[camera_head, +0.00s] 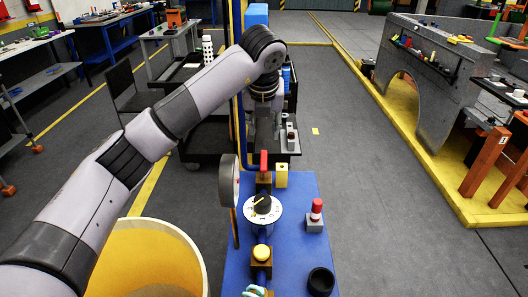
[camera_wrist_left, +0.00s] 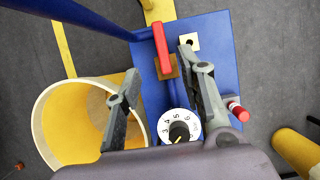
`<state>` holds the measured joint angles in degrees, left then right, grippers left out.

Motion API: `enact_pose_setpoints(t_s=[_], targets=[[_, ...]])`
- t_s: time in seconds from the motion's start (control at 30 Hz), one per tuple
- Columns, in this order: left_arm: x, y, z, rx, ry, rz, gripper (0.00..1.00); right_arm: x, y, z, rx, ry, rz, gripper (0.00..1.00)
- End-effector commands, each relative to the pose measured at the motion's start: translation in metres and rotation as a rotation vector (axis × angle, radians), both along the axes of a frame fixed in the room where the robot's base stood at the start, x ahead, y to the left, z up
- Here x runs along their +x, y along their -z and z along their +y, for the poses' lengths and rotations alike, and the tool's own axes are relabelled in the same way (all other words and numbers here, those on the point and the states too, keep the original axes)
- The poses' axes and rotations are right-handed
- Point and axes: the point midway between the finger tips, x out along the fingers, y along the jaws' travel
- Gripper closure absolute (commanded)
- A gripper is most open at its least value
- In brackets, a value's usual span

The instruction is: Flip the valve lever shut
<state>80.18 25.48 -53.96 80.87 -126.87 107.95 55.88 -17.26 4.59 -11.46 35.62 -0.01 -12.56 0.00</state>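The red valve lever (camera_head: 263,161) stands on a brownish block at the far end of the blue panel (camera_head: 297,235). In the left wrist view the lever (camera_wrist_left: 161,45) shows as a long red bar, pointing up in the picture from its block. My left gripper (camera_wrist_left: 159,64) is open and empty, its two fingers apart on either side of the lever, with the lever nearer the right finger. No contact shows. My right gripper is not in view.
On the panel are a numbered dial (camera_head: 262,209), a yellow button (camera_head: 261,253), a red-capped switch (camera_head: 315,215) and a yellow block (camera_head: 281,175). A round gauge (camera_head: 228,181) and a blue post stand at its left edge. A yellow bin (camera_head: 150,245) is beside it.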

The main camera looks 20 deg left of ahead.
Motion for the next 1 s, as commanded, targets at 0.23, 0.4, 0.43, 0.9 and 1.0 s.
enact_pose_setpoints(t_s=[0.23,0.4,0.43,0.9,1.0], targets=[[0.020,0.051,0.006,0.001,-0.001,0.006,0.63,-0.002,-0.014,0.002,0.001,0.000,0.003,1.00],[0.032,0.083,0.009,0.001,-0.001,0.004,0.63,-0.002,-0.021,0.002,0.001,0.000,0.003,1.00],[0.034,0.087,0.010,0.001,0.000,0.004,0.63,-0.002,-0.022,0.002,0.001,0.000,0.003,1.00],[0.045,0.115,0.013,0.002,0.001,0.000,0.63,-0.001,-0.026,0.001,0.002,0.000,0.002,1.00],[0.045,0.115,0.013,0.001,0.001,0.000,0.63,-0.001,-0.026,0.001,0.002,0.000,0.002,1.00]])
